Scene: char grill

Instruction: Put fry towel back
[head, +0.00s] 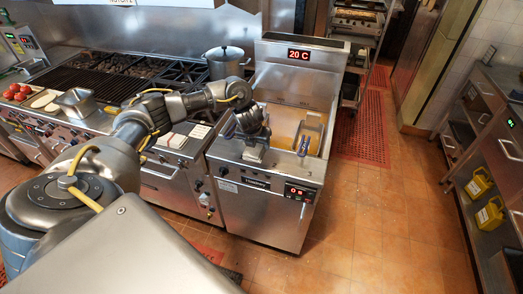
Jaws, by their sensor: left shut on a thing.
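My left gripper (254,143) is over the left front part of the fryer (265,190), at the near edge of its oil vat. It is shut on a small grey thing (254,153) below its fingers. The thing is too small and too much covered to tell whether it is the fry towel or a handle. A fry basket (310,130) with a blue handle (303,147) sits at the right side of the vat, apart from the gripper. My right gripper is not in view.
A pot (226,62) stands on the burners left of the fryer. The char grill (90,84), a plate of tomatoes (17,92) and a metal container (76,101) are farther left. A rack (355,50) stands behind right. The tiled floor (385,225) right of the fryer is clear.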

